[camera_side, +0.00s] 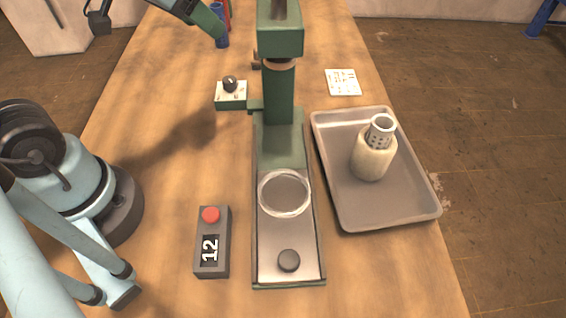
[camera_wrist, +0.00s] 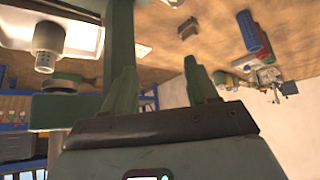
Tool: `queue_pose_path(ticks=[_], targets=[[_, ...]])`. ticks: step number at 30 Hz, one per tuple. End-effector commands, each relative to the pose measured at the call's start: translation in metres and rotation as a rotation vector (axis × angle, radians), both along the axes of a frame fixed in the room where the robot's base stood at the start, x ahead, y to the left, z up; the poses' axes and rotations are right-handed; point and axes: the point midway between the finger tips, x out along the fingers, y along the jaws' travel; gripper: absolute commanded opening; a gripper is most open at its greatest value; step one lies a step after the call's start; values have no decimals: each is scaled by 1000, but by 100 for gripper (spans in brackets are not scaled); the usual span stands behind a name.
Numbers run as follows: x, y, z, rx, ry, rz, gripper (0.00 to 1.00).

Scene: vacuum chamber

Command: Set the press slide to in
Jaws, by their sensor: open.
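The green press (camera_side: 280,90) stands mid-table. Its metal slide plate (camera_side: 268,238) lies in a green-edged track in front of the column. A pale ring (camera_side: 285,193) sits on the plate, out in front of the press head. A dark round knob (camera_side: 288,260) is near the plate's front end. My gripper (camera_side: 215,27) is high at the back left, partly cut off by the top edge, well away from the knob. In the wrist view my gripper (camera_wrist: 159,62) has its two green fingers apart with nothing between them. The slide plate cannot be made out there.
A grey tray (camera_side: 335,200) with a cream bottle (camera_side: 372,160) stands right of the press. A box with a red button (camera_side: 210,215) and "12" display is at left. A small knobbed box (camera_side: 231,95), a paper card (camera_side: 343,82) and a blue cylinder (camera_side: 221,39) are farther back.

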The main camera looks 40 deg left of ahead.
Motion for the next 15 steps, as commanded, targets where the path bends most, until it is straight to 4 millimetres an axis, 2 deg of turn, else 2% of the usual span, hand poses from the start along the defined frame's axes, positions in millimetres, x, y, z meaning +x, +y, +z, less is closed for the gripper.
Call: queue_pose_path(ticks=[1, 6, 14, 15], targets=[[0, 0, 19, 0, 0, 0, 58], [0, 0, 67, 0, 0, 0, 58], [0, 0, 128, 0, 0, 0, 58], [0, -12, 126, 5, 11, -53, 58]])
